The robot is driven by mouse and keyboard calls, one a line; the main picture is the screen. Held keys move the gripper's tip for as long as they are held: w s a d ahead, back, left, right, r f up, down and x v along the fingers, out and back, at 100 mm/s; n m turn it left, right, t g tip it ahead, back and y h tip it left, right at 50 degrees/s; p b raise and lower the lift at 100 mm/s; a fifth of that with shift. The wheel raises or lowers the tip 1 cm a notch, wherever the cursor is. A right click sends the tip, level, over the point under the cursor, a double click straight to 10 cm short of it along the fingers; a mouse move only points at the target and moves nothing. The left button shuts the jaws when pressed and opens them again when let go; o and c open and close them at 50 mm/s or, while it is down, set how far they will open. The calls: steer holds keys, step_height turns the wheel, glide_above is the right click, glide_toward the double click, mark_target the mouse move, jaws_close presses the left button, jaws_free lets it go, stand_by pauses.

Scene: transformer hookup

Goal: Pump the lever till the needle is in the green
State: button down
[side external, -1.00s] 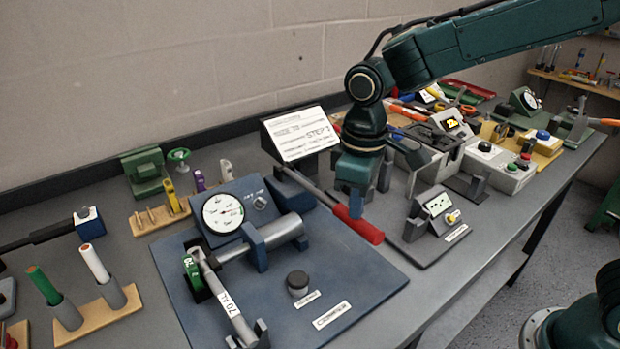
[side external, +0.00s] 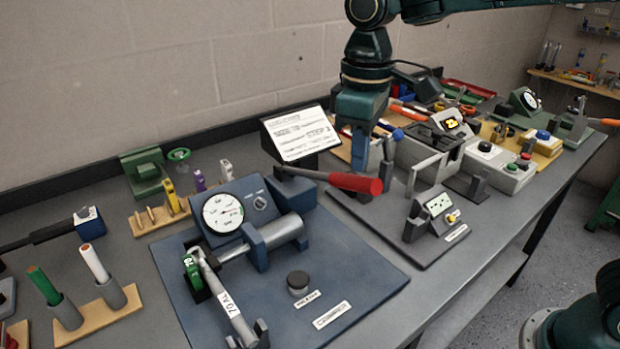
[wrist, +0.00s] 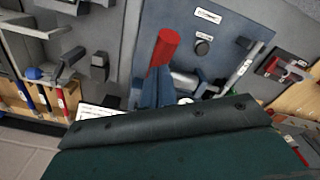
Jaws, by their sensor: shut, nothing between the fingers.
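The lever (side external: 310,177) is a grey bar with a red grip (side external: 357,184) on the blue pump unit. The red grip also shows in the wrist view (wrist: 164,47). My gripper (side external: 361,162) is shut and empty, fingers down at the grip, partly hidden behind it. I cannot tell whether they touch. In the wrist view the fingertips (wrist: 155,88) are beside the lever. The white round gauge (side external: 222,212) has a green band at its right. The dark needle is too small to read surely.
A black knob (side external: 298,282) and a grey cylinder (side external: 276,233) are on the blue base plate (side external: 365,280). A step sign (side external: 300,134) stands behind the lever. A small meter unit (side external: 436,208) is to the right. The plate's front right is clear.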

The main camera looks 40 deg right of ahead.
steer(key=shift+r, duration=0.2)
stand_by(0.4)
steer(key=shift+r, duration=2.4)
steer(key=shift+s+d+r, duration=0.15)
steer(key=shift+s+d, duration=0.15)
steer(key=shift+d, duration=0.1)
steer(key=s+d+f+m+t, duration=0.2)
steer(key=s+d+f+m, duration=0.1)
steer(key=s+d, duration=0.4)
steer(key=s+d+f+m+t, duration=0.2)
steer(key=s+d, duration=0.5)
steer(key=s, duration=0.5)
steer(key=shift+f+m+t, duration=0.4)
steer(key=shift+m+t, duration=0.1)
steer(key=shift+t, duration=0.3)
